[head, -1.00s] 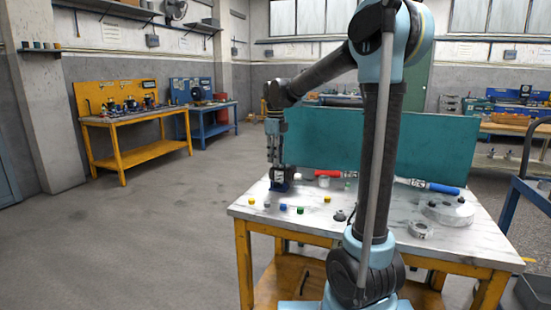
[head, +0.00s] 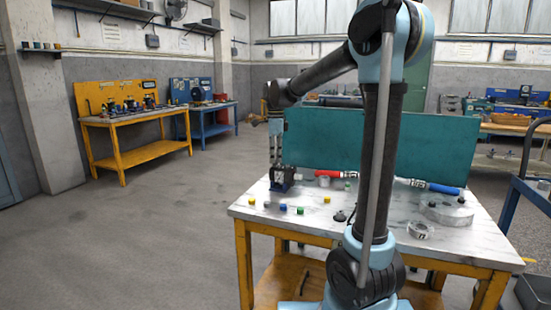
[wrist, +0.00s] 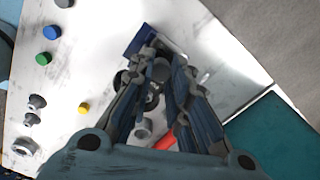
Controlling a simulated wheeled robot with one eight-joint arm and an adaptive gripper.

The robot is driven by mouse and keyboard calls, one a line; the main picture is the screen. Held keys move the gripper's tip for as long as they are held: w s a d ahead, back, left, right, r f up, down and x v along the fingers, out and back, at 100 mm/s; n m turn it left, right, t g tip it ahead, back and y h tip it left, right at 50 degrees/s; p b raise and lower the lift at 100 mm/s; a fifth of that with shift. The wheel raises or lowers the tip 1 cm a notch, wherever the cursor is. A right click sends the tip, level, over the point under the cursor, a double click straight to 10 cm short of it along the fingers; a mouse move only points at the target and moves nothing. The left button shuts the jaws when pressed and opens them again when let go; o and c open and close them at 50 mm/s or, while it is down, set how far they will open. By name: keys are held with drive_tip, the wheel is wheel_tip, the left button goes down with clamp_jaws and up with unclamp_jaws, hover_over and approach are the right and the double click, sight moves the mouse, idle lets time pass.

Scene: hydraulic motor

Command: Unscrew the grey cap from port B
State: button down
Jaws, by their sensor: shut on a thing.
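The hydraulic motor (head: 284,180), dark with a pale face and a blue base, stands at the back left of the marble-topped table (head: 380,232). In the wrist view its blue part (wrist: 139,40) shows beyond my fingers. My gripper (head: 277,163) points down over the motor, with its fingertips at the motor's top. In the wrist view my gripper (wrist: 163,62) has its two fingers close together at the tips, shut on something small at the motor. The grey cap and port B are hidden by the fingers, so I cannot see the grip itself.
Blue (head: 284,207), green (head: 300,211) and yellow (head: 327,199) caps lie loose in front of the motor. A red hose (head: 328,173) and a blue-ended hose (head: 444,188) lie behind. A teal panel (head: 400,143) borders the table's back. A round metal flange (head: 447,212) lies right.

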drive_tip(key=n, duration=0.3)
drive_tip(key=shift+n, duration=0.4)
drive_tip(key=c, duration=1.7)
unclamp_jaws()
drive_tip(key=m, duration=1)
